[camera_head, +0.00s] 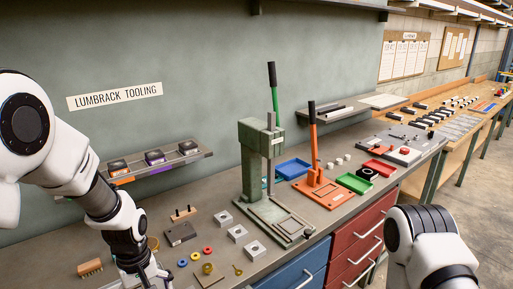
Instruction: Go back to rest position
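My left arm comes in from the left and bends down over the near left part of the bench (328,212). My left gripper (143,272) points down at the bottom edge of the picture. Its fingertips are cut off or too small to make out, so I cannot tell whether it is open. My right arm shows only as white links at the bottom right, in front of the drawers. My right gripper is out of the picture. The green fly press (254,165) stands upright on the bench, apart from both arms.
Small blocks, coloured rings and a brush (90,267) lie around my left gripper. A wall shelf (160,163) holds several dark blocks.

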